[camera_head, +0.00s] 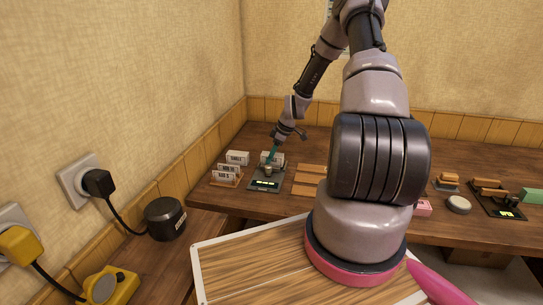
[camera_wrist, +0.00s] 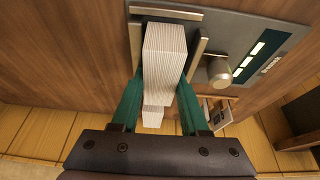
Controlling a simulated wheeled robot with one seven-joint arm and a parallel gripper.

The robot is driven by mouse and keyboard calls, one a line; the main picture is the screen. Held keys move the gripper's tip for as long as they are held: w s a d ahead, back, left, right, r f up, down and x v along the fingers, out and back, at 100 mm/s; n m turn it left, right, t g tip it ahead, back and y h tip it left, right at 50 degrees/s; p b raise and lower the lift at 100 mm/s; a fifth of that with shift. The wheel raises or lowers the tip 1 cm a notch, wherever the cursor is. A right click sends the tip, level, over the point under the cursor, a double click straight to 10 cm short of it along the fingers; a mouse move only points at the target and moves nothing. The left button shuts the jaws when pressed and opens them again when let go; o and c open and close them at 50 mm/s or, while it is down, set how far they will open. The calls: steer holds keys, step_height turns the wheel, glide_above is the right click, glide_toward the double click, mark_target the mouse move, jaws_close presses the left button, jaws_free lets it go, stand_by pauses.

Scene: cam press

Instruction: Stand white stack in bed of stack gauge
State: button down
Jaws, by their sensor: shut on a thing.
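The white stack (camera_wrist: 166,52), a block of many thin layers, is between the two teal fingers of my gripper (camera_wrist: 160,95) in the wrist view. The gripper is shut on it. The stack gauge (camera_wrist: 222,38) is a dark grey plate with a round knob and a lit green display. The stack lies over its bed, between two tan rails; I cannot tell whether it touches the bed. In the head view my gripper (camera_head: 271,156) reaches down at the back of the gauge (camera_head: 265,187). Its fingers partly hide the white piece there.
Several white labelled blocks (camera_head: 237,157) stand left of the gauge. Wooden strips (camera_head: 308,180) lie to its right. More small devices (camera_head: 497,197) sit at the far right of the brown table. A wall borders the left and back. A smaller white block (camera_wrist: 153,116) shows below the stack.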

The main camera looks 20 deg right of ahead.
steer(key=shift+s+f, duration=0.25)
steer(key=shift+f, duration=0.2)
steer(key=shift+c, duration=1.7)
jaws_free()
steer(key=shift+c, duration=0.9)
steer(key=shift+o, duration=1.3)
steer(key=shift+w+d+r, duration=0.1)
steer(key=shift+w+r, duration=0.05)
steer(key=shift+r, duration=0.5)
step_height(320, 180, up, 2)
steer(key=shift+w+r, duration=0.1)
steer(key=shift+r, duration=1.85)
